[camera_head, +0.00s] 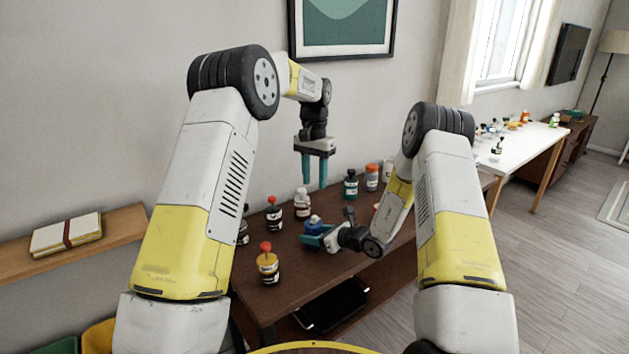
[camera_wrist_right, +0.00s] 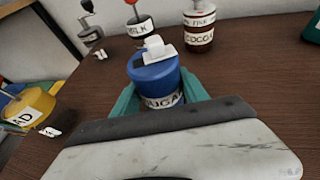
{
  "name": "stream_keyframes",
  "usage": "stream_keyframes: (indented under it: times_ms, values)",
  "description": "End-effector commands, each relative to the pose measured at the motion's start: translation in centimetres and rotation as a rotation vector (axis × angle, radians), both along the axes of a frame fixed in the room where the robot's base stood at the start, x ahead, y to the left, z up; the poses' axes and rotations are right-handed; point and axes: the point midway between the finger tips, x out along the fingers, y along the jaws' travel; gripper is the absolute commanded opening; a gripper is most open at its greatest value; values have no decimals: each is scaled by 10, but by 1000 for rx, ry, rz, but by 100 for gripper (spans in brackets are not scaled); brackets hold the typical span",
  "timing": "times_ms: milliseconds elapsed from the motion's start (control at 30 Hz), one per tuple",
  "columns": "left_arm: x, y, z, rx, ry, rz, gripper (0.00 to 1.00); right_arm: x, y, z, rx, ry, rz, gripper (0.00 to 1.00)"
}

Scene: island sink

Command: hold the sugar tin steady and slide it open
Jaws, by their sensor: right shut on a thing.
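The sugar tin (camera_head: 314,222) is a small blue tin with a white label, upright on the dark brown table. In the right wrist view the tin (camera_wrist_right: 156,80) reads "SUGAR" in part and has a white block (camera_wrist_right: 158,48) on its top. I cannot tell whether its top is open. My right gripper (camera_head: 312,241) is shut on the tin, with one teal finger on each side of its body. My left gripper (camera_head: 315,184) hangs above and behind the tin, fingers pointing down, apart and empty.
Labelled jars crowd the table: a milk jar (camera_wrist_right: 138,25), a cocoa jar (camera_wrist_right: 199,27) and a yellow jar (camera_head: 267,264) at the front left. A green bottle (camera_head: 350,184) stands at the back right. The wall (camera_head: 240,150) is close behind.

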Motion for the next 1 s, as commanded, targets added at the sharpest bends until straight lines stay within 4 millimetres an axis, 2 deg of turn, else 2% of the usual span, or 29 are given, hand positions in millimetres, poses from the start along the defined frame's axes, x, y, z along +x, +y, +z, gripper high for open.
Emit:
stream_keyframes:
  times_ms: [67, 100, 200, 500, 633, 1000]
  values:
    - [0, 0, 0, 0, 0, 0, 38, 0, 0, 0, 0, 0, 0, 6]
    - [0, 0, 0, 0, 0, 0, 38, 0, 0, 0, 0, 0, 0, 56]
    - [0, 0, 0, 0, 0, 0, 38, 0, 0, 0, 0, 0, 0, 75]
    - [0, 0, -1, 0, 0, 0, 38, 0, 0, 0, 0, 0, 0, 77]
    - [0, 0, -1, 0, 0, 0, 38, -4, -6, 4, -1, -1, -2, 77]
    - [0, 0, -1, 0, 0, 0, 38, -48, -58, 32, -1, -1, -3, 77]
